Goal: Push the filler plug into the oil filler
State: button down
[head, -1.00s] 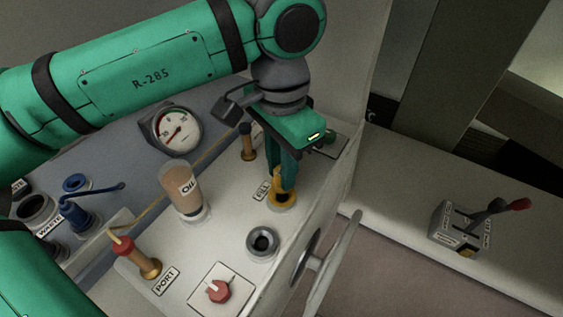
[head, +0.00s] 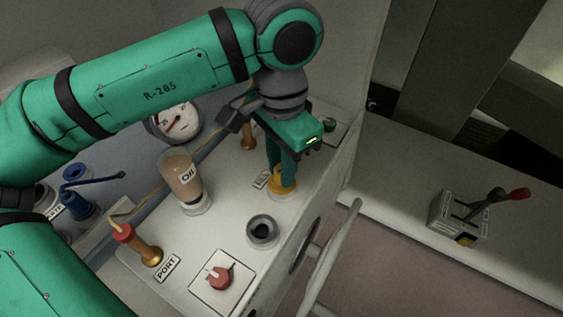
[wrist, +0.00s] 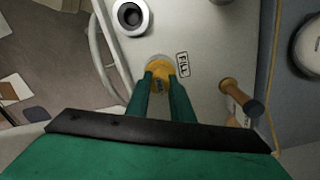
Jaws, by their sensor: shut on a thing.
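My gripper (head: 281,174) points down at the console top, with its two green fingers closed on the yellow filler plug (head: 283,181). The plug stands at the yellow-rimmed oil filler (head: 282,195), beside the FILL label. In the wrist view, my fingertips (wrist: 161,80) meet at the yellow parts (wrist: 157,66) next to the FILL label (wrist: 183,64). The fingers cover much of the plug. The plug looks in line with the filler, but I cannot tell how deep it sits.
A grey open ring (head: 262,230) lies in front of the filler. An OIL bottle (head: 185,182) stands left of it, with a PORT post (head: 146,250) and red knob (head: 220,276) nearer. A brass post (head: 249,138) stands behind. A handwheel (head: 325,258) projects right.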

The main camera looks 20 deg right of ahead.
dwell(0.3)
jog(key=c, duration=1.5)
grip_release()
jog(key=shift+o, duration=0.2)
notch_tip(320, 180, up, 11)
jog(key=shift+f, duration=0.15)
